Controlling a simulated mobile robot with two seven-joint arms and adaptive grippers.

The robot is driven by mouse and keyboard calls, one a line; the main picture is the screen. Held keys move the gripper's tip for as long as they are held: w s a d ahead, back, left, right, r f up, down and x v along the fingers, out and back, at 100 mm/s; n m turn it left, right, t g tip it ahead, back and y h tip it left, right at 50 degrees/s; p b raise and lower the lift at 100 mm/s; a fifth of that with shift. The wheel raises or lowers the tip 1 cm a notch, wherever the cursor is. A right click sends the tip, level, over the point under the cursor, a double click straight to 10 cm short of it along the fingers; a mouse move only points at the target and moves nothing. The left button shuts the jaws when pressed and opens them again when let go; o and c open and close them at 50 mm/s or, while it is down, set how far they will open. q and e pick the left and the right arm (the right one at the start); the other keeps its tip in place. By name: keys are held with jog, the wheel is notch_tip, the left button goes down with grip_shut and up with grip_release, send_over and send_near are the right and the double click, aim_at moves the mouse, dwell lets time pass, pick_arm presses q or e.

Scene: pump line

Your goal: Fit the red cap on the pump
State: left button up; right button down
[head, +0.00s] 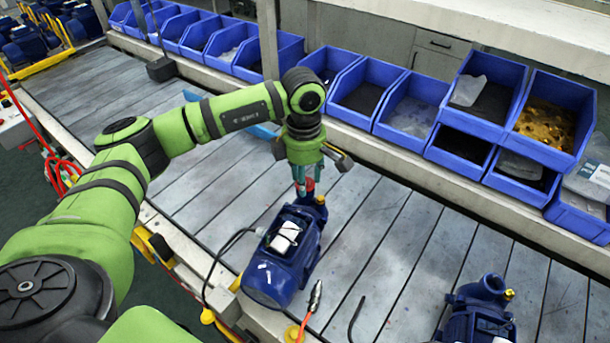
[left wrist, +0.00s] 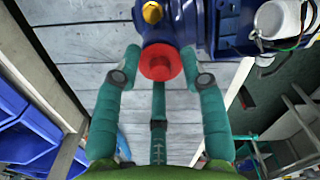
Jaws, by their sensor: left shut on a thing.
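The blue pump (head: 284,259) lies on the slatted bench with its port end under my left gripper. It also shows at the top of the left wrist view (left wrist: 212,22), with a yellow fitting (left wrist: 152,12) beside the port. My left gripper (head: 306,188) points down and is shut on the red cap (left wrist: 160,62), one finger on each side. The cap also shows between the fingertips in the head view (head: 310,185). It is at the pump's blue port flange; I cannot tell whether it is seated. My right gripper is not in view.
A second blue pump (head: 479,308) stands at the lower right. Blue bins (head: 407,112) line the back of the bench. A cable with a metal tip (head: 316,297) lies near the front edge. Bare slats (head: 385,220) lie to the right of the gripper.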

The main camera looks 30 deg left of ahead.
pick_arm(q)
jog(key=shift+f+b, duration=0.35)
jog(key=shift+f, duration=0.05)
jog(key=o, duration=0.8)
jog(key=shift+r, duration=0.15)
jog(key=shift+r+p, duration=1.75)
jog(key=shift+r, duration=1.2)
notch_tip(320, 180, up, 12)
jog(key=shift+s+a, duration=0.1)
jog(key=shift+s, duration=0.05)
